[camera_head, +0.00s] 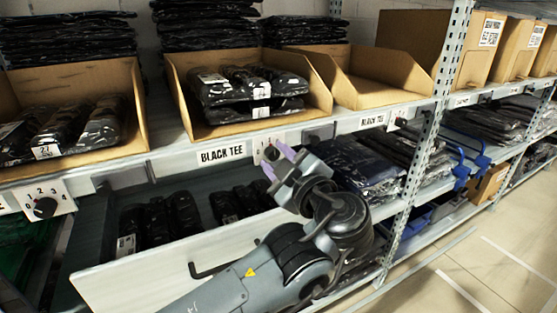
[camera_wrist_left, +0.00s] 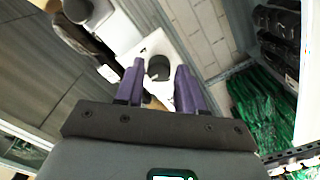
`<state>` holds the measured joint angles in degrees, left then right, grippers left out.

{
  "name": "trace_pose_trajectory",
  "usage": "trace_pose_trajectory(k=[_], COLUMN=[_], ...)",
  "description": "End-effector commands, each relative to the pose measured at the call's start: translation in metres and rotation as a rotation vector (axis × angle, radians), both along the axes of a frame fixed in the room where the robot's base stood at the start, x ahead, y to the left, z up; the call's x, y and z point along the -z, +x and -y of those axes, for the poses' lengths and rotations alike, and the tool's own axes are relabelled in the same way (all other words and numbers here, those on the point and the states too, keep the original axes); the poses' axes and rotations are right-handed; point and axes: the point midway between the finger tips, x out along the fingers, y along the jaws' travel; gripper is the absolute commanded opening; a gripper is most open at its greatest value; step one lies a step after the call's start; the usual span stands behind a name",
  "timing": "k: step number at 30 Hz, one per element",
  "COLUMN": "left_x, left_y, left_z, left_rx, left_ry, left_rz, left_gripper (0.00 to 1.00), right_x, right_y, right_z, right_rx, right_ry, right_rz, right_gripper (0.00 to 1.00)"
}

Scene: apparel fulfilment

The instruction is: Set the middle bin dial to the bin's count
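The middle bin (camera_head: 176,76) is an open cardboard box on the upper shelf. Several black wrapped packs (camera_head: 250,84) lie in it, stacked; the lower ones are partly hidden. Its dial (camera_head: 269,153) is a dark knob on a white plate on the shelf edge, right of the "BLACK TEE" label (camera_head: 223,154). My left gripper (camera_head: 278,163) has purple fingers spread apart at this plate. In the left wrist view the dark knob (camera_wrist_left: 159,66) shows between the fingertips; contact cannot be told. The knob's setting is not readable. My right gripper is not in view.
A left bin (camera_head: 138,108) holds black packs, and its dial (camera_head: 45,207) is at lower left. The right bin (camera_head: 372,88) looks empty. A shelf upright (camera_head: 425,150) stands right of my left arm. A pale panel (camera_head: 175,262) lies below the shelf edge.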

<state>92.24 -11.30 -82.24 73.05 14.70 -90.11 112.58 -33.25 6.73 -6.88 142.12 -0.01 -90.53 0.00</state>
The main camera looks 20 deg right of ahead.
Motion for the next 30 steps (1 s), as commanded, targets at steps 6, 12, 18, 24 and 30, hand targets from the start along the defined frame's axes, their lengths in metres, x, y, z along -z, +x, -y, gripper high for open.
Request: trace_pose_trajectory(k=[6,12,18,24,30], left_x=[-0.001,-0.001,-0.004,-0.005,-0.003], left_y=[0.000,-0.001,-0.018,-0.052,-0.084], left_z=[0.000,0.000,0.002,0.006,0.009], left_rx=[0.001,0.001,0.003,0.004,0.004], left_ry=[-0.001,-0.001,0.000,0.000,0.001], left_rz=[0.001,0.002,0.003,0.003,0.002], left_gripper=[0.54,0.54,0.54,0.54,0.54], right_x=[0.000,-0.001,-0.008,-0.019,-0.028], right_y=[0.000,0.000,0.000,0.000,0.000], right_z=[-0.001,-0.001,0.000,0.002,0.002], right_rx=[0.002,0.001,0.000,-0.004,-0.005], right_ry=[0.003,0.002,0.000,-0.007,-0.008], right_rz=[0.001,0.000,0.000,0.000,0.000], right_gripper=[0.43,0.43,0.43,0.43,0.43])
